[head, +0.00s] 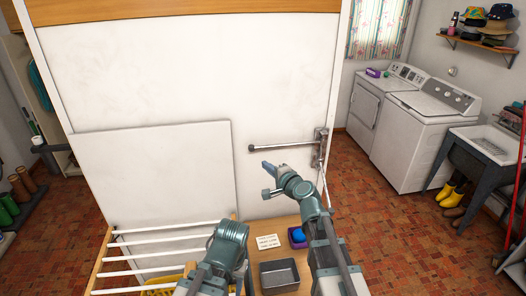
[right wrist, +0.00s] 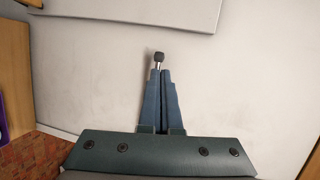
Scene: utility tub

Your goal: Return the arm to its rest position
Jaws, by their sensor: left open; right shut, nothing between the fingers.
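My right arm reaches up from the bottom right in the head view. Its gripper (head: 269,168) is in front of the white wall panel, just below a metal bar (head: 280,146). In the right wrist view the two blue fingers of my right gripper (right wrist: 161,76) are together with nothing between them. The bar's dark knob end (right wrist: 159,56) shows just past the fingertips; I cannot tell whether they touch. My left arm (head: 229,236) is bent at the bottom centre of the head view. Its fingers are hidden.
A wooden bench top below holds a grey metal tin (head: 279,276), a purple box (head: 297,238) with a blue ball, and a written card (head: 267,241). A white slatted rack (head: 150,256) stands at the lower left. Washing machines (head: 412,125) and a sink (head: 483,146) stand at the right, with open floor before them.

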